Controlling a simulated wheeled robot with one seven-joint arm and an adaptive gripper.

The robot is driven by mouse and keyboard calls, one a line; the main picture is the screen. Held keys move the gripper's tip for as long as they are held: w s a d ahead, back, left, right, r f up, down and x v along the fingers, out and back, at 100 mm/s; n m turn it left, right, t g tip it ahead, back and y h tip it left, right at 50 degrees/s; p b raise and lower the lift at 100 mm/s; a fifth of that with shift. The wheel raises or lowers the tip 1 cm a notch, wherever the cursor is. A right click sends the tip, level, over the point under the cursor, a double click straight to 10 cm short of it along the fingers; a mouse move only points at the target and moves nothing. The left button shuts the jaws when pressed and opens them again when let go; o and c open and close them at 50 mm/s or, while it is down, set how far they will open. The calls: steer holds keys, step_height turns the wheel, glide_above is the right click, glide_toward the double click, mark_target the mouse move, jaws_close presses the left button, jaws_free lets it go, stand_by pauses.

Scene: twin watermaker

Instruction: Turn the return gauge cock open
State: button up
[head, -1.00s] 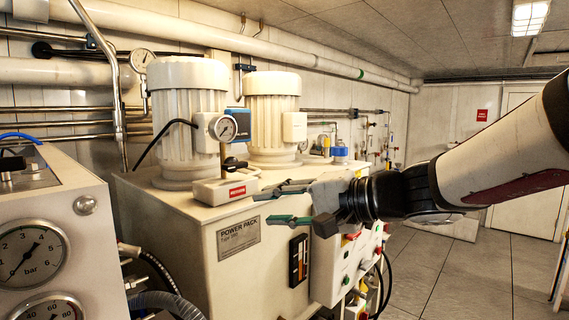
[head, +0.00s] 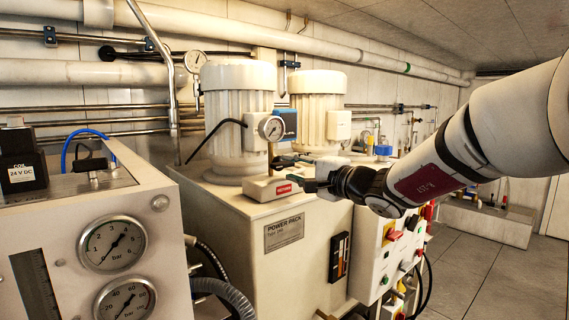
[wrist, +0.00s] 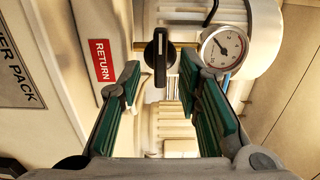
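The return gauge cock (wrist: 160,50) has a black handle with a pale line, set across a brass pipe in the wrist view. In the head view the cock (head: 282,162) is small and partly hidden by a finger. Its gauge (head: 271,128) stands above, on the block with the red RETURN label (head: 284,189); the gauge (wrist: 225,48) and label (wrist: 103,60) also show in the wrist view. My gripper (wrist: 159,72) is open and empty, its green-padded fingers on either side of the handle's line. The handle appears just beyond the fingertips; contact cannot be told.
White ribbed motors (head: 318,105) stand behind on the power pack (head: 250,225). A panel with gauges (head: 112,243) fills the left foreground. Pipes run along the wall. The floor (head: 455,265) at right is clear.

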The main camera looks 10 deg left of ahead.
mark_target(286, 166)
steer(key=shift+x, duration=2.3)
jaws_close()
